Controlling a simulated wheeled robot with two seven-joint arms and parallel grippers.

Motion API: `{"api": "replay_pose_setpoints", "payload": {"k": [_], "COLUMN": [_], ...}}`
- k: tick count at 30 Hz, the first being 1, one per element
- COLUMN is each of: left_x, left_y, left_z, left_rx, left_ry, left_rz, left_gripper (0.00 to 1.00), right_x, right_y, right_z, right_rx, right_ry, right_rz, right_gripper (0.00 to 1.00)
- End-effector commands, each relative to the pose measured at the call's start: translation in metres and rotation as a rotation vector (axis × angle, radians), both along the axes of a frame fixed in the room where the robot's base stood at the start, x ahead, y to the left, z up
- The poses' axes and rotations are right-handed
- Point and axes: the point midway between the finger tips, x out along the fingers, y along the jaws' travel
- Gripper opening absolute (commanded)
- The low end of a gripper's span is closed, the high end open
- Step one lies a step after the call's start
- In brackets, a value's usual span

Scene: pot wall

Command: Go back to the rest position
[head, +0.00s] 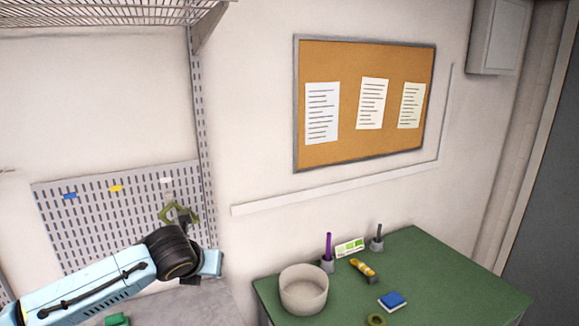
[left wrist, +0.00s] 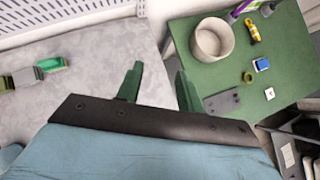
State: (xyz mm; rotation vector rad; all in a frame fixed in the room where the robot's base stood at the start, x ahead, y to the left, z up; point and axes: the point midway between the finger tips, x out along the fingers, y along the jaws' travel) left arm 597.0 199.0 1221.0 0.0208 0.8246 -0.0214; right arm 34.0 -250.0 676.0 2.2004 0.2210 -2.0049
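My left arm comes in from the left in the head view, light blue with a black wrist joint, in front of the pegboard. My right gripper is in neither view.
A grey pegboard (head: 95,215) stands behind my left arm, with an olive-green item (head: 168,212) at its right. The green table (head: 440,270) carries a beige pot (head: 303,290), a blue block (head: 392,300) and small tools. A green object (head: 117,320) lies on the grey counter.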

Motion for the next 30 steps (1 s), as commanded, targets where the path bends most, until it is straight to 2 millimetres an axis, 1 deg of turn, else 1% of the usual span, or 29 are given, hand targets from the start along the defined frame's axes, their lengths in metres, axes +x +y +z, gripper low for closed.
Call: {"api": "replay_pose_setpoints", "payload": {"k": [1,3,5,6,8,9,11,13,16,20,24,27,30], "left_x": [-0.019,-0.043,-0.064,-0.077,-0.098,-0.112,-0.132,-0.155,-0.187,-0.229,-0.274,-0.300,-0.323], "left_y": [-0.021,-0.042,-0.059,-0.068,-0.079,-0.084,-0.090,-0.093,-0.092,-0.078,-0.053,-0.035,-0.019], "left_z": [-0.020,-0.039,-0.052,-0.060,-0.071,-0.078,-0.086,-0.095,-0.106,-0.119,-0.132,-0.138,-0.142], "left_rx": [-0.096,-0.233,-0.351,-0.428,-0.543,-0.616,-0.725,-0.847,-1.008,-1.192,-1.341,-1.406,-1.450], "left_ry": [0.033,0.072,0.107,0.133,0.172,0.199,0.239,0.283,0.337,0.382,0.376,0.340,0.292], "left_rz": [0.046,0.137,0.225,0.290,0.395,0.471,0.592,0.748,0.990,1.347,1.742,1.969,2.158], "left_gripper": [0.37,0.37,0.37,0.37,0.37,0.37,0.37,0.37,0.37,0.37,0.37,0.37,0.37], "right_x": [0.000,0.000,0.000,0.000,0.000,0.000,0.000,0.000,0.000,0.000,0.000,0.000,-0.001], "right_y": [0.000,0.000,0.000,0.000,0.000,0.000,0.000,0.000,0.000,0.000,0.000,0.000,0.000], "right_z": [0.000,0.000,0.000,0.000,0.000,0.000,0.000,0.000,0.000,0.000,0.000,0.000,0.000], "right_rx": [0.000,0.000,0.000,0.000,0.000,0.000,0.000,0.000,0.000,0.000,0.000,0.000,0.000], "right_ry": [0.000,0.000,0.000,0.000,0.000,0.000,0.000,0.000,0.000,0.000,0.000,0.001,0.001], "right_rz": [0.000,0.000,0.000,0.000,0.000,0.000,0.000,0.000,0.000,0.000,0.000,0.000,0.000], "right_gripper": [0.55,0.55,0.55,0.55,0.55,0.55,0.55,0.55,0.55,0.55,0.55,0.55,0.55]}}
